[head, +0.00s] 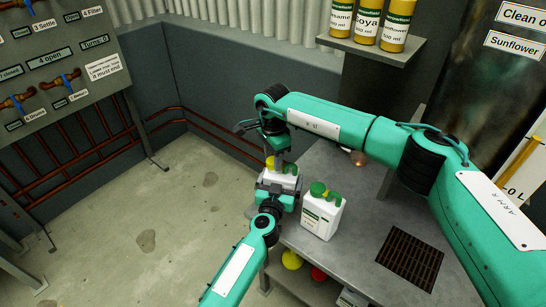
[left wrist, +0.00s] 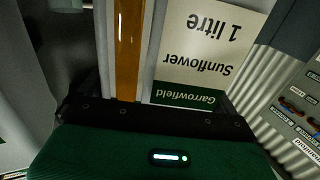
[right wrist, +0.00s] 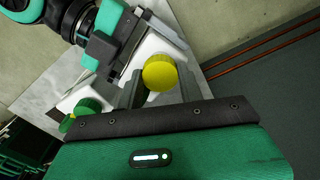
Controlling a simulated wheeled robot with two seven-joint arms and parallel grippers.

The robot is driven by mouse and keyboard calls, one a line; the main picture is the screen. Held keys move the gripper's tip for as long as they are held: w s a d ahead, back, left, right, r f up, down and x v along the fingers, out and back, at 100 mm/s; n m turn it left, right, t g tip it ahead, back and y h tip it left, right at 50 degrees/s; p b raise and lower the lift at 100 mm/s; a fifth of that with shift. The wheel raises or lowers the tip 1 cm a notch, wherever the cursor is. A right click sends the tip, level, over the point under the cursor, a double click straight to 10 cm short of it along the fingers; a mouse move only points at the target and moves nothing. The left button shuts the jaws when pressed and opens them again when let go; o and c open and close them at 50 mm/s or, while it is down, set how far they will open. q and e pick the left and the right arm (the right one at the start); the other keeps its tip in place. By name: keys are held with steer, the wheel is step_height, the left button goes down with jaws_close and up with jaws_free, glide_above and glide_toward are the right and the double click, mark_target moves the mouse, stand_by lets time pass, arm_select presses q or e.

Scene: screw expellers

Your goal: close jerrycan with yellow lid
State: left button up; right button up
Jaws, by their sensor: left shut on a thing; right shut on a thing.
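A white jerrycan (head: 283,181) stands at the left end of the grey bench, in my left gripper (head: 275,199). The left wrist view shows its label (left wrist: 205,50), reading Sunflower 1 litre, and an amber strip up close. My left gripper is shut on its body. The yellow lid (right wrist: 160,73) is between the fingers of my right gripper (right wrist: 161,85), which is shut on it from above. In the head view the lid (head: 270,162) is at the jerrycan's top, partly hidden by the gripper. I cannot tell whether it is seated on the neck.
A second white jerrycan (head: 322,214) with a green lid (head: 318,188) stands just right on the bench (head: 365,222). A dark grate (head: 410,257) is set in the bench. Yellow and red round things (head: 291,260) sit below. Labelled bottles (head: 368,22) stand on a shelf behind.

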steer(key=shift+f, duration=0.6)
arm_select(q)
steer(key=c, duration=0.5)
arm_select(e)
steer(key=o, duration=0.9)
steer(key=shift+r, duration=0.1)
steer(key=shift+r, duration=2.2)
steer(key=shift+a, duration=0.1)
steer(key=shift+c, duration=0.4)
